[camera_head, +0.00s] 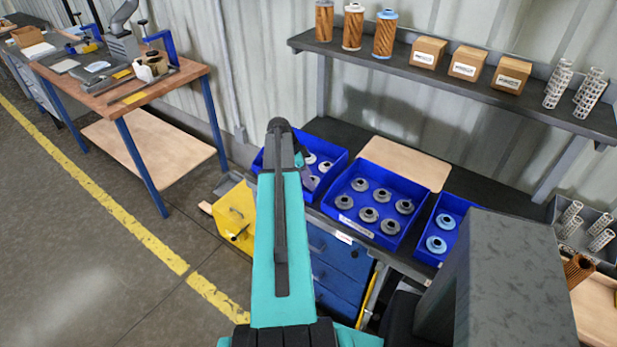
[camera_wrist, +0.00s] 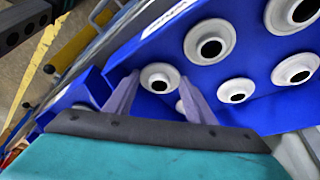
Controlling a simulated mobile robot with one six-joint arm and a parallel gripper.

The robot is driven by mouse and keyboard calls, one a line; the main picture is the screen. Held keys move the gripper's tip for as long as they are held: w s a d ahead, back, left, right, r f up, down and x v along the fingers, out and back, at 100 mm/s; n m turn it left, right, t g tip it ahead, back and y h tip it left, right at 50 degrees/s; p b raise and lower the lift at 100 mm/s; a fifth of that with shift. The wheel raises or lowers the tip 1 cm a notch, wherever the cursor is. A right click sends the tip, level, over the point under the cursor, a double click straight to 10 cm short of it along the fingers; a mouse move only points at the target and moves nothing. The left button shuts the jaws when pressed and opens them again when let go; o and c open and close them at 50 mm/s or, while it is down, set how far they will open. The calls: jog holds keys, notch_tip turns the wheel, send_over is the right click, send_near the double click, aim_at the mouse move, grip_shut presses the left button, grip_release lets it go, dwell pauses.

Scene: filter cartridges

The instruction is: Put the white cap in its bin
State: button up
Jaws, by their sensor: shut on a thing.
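My gripper (camera_head: 306,168) is over the left blue bin (camera_head: 335,152), partly hidden by my arm. White caps (camera_head: 325,166) lie in this bin. In the wrist view my gripper (camera_wrist: 160,80) has a white cap (camera_wrist: 160,77) with a dark centre hole between its two fingertips, and it is shut on this cap. Several similar pale caps (camera_wrist: 210,41) lie on the blue bin floor (camera_wrist: 185,70) beside and beyond it. I cannot tell how high the held cap is above the bin floor.
A middle blue bin (camera_head: 381,229) holds several grey caps, and a right blue bin (camera_head: 430,222) holds blue caps. A yellow bin (camera_head: 233,210) stands at the left. A shelf (camera_head: 450,88) with filters and cardboard boxes runs above. A cardboard sheet (camera_head: 405,163) lies behind the bins.

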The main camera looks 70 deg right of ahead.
jog(key=shift+f, duration=0.3)
jog(key=shift+f, duration=0.15)
jog(key=o, duration=0.8)
jog(key=shift+r, duration=0.2)
jog(key=shift+r, duration=0.1)
jog(key=shift+b+v, duration=2.15)
jog(key=shift+v, duration=3.7)
jog(key=shift+w, duration=0.1)
